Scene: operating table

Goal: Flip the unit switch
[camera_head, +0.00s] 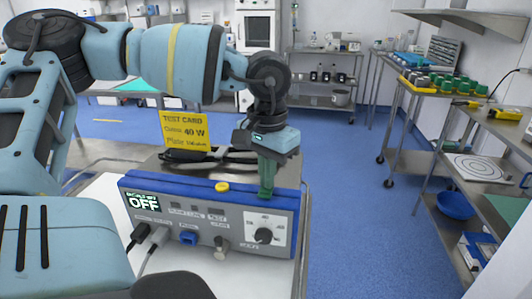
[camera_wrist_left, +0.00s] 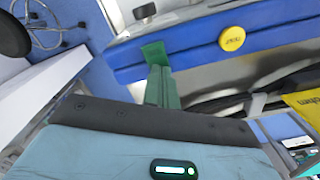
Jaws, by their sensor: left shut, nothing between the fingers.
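The unit (camera_head: 170,222) is a grey box with a blue top edge, standing on a table in front of me. Its display (camera_head: 143,202) reads OFF. A yellow round button (camera_head: 222,186) sits on the blue edge and also shows in the left wrist view (camera_wrist_left: 232,38). My left gripper (camera_head: 266,190) points down at the right part of the unit's blue edge, its green fingers shut and empty. In the left wrist view the fingertips (camera_wrist_left: 155,52) overlap the blue edge; contact is unclear. I cannot make out which control is the switch; the fingers may hide it. My right gripper is not in view.
The front panel has a black knob (camera_head: 263,235), a blue socket (camera_head: 189,238) and plugged cables (camera_head: 141,232). Open floor (camera_head: 350,220) lies right, before a metal side table (camera_head: 485,165).

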